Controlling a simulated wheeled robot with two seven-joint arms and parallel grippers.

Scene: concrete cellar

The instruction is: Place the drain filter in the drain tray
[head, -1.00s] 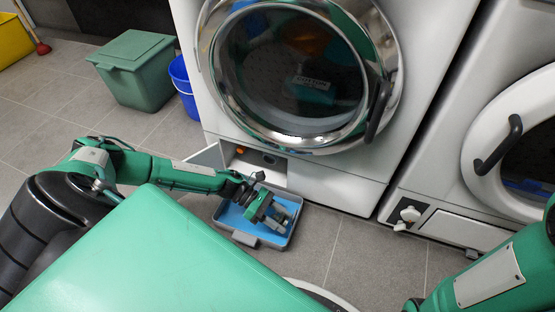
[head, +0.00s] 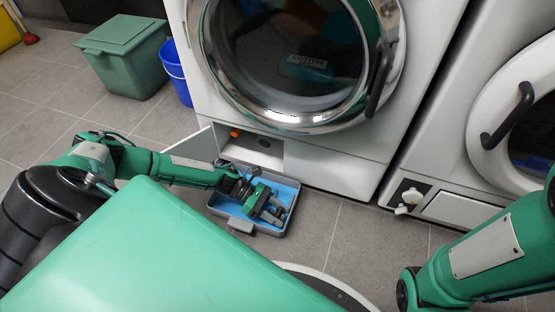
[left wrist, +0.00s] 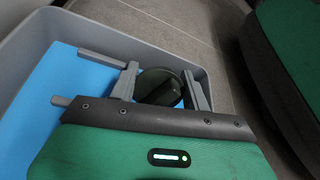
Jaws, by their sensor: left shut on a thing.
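The drain filter (left wrist: 158,82), a dark round piece with a raised grip, sits between the fingers of my left gripper (left wrist: 160,92) in the left wrist view. The gripper is shut on it. In the head view my left gripper (head: 271,211) is over the right part of the drain tray (head: 226,211) and hides most of the filter. The tray is grey with a blue floor; its wall also shows in the left wrist view (left wrist: 118,38). I cannot tell whether the filter touches the tray floor. My right gripper is out of view.
The tray lies on grey floor tiles before a washing machine (head: 340,160), below its open hatch (head: 262,150) and flap (head: 190,150). A blue bucket (head: 176,75) and green bin (head: 125,60) stand at left. A second machine (head: 450,170) stands right. Floor right of the tray is clear.

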